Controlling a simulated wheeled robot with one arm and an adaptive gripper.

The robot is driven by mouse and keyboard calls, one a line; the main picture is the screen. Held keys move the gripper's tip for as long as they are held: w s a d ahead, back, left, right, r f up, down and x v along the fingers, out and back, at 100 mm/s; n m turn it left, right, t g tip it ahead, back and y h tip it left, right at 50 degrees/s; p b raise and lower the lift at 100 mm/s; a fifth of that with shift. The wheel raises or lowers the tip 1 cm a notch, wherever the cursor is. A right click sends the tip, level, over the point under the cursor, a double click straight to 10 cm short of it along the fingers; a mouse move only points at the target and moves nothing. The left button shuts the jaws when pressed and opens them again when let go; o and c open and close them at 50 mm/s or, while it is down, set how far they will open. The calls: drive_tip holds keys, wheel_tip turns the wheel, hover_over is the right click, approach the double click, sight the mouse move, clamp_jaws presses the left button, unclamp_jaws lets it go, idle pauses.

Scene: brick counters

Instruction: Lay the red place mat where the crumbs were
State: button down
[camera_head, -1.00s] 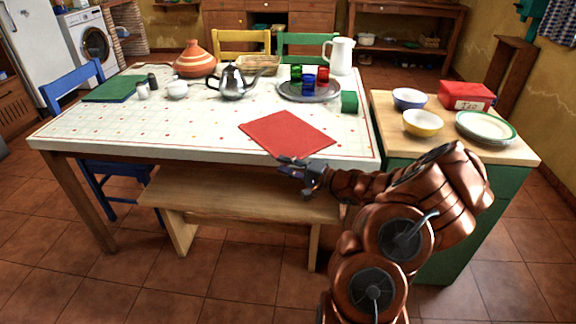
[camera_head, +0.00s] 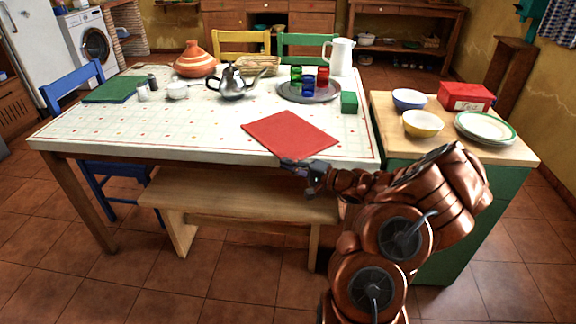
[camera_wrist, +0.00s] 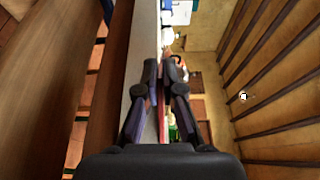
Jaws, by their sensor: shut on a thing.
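The red place mat (camera_head: 289,134) lies flat near the front edge of the white patterned table (camera_head: 150,130), right of its middle. My gripper (camera_head: 291,163) is at the mat's front corner, at the table's front edge, and is shut on the mat. In the wrist view my gripper (camera_wrist: 164,68) points along the table edge, with its fingers close together and a thin reddish strip between them. The part of the mat inside the fingers is mostly hidden. I see no crumbs that I can tell from the printed dots on the cloth.
A silver teapot (camera_head: 234,85), a tray (camera_head: 309,93) with coloured glasses and a green box (camera_head: 349,101) stand behind the mat. A wooden bench (camera_head: 240,193) is below. The table's front left is clear. A side counter (camera_head: 385,112) holds bowls and plates.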

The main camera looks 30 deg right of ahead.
drive_tip(key=shift+d, duration=0.75)
drive_tip(key=shift+s, duration=0.1)
drive_tip(key=c, duration=1.2)
unclamp_jaws()
drive_tip(key=shift+c, duration=0.2)
drive_tip(key=v, duration=1.2)
drive_tip(key=shift+f, duration=0.1)
